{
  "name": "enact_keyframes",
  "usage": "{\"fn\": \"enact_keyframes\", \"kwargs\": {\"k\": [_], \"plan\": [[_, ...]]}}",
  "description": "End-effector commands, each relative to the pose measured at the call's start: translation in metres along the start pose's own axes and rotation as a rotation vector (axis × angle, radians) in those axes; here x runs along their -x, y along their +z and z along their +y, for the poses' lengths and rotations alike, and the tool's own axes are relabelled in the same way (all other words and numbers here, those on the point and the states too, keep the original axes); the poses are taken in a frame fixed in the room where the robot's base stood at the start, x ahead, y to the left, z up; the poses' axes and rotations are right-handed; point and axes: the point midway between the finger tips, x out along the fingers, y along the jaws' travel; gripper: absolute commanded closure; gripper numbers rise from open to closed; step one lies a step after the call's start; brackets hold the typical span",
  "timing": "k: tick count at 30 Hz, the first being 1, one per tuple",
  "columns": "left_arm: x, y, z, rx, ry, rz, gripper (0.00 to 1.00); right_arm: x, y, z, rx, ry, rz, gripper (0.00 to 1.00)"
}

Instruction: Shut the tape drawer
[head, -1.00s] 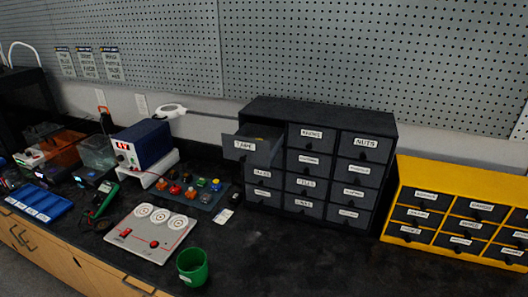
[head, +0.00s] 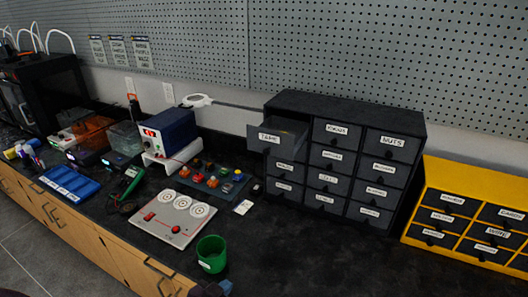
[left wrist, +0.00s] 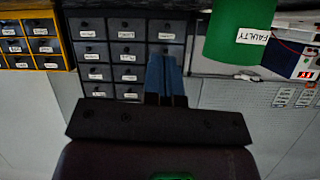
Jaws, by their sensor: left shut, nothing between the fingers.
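The tape drawer (head: 270,138) is the top left drawer of the dark drawer cabinet (head: 345,108). It stands pulled out past the other drawer fronts, and its label reads TAPE. A small part of my left arm or gripper shows at the bottom edge of the head view, left of centre. In the left wrist view, which is upside down, my left gripper (left wrist: 166,80) has its fingers together with nothing between them. They point toward the cabinet and cover its side where the tape drawer is. My right gripper is not in view.
A green cup (head: 211,254) stands near the counter's front edge. A white panel with dials (head: 172,219) and a tray of coloured parts (head: 212,180) lie left of the cabinet. A yellow drawer cabinet (head: 428,168) stands at right. The counter before the dark cabinet is clear.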

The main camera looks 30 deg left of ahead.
Motion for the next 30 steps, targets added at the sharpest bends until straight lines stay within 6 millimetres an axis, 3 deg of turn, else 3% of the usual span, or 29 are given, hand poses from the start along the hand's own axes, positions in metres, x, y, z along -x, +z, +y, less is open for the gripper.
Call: {"fn": "enact_keyframes", "kwargs": {"k": [1, 7, 12, 15, 21, 30], "plan": [[-0.008, -0.03, -0.009, -0.023, -0.004, 0.054, 1.0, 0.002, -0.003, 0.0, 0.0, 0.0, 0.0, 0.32], [-0.021, -0.146, -0.042, -0.243, -0.042, 0.241, 1.0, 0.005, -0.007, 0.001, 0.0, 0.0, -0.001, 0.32], [-0.013, -0.217, -0.059, -0.552, -0.114, 0.335, 1.0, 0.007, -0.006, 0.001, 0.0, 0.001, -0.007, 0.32], [-0.005, -0.248, -0.066, -0.742, -0.166, 0.366, 1.0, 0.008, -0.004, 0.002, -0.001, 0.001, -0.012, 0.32], [0.01, -0.27, -0.072, -1.105, -0.253, 0.351, 1.0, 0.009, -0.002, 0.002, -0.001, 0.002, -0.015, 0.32], [0.011, -0.268, -0.072, -1.401, -0.296, 0.299, 1.0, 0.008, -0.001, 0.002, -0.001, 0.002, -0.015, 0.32]]}}
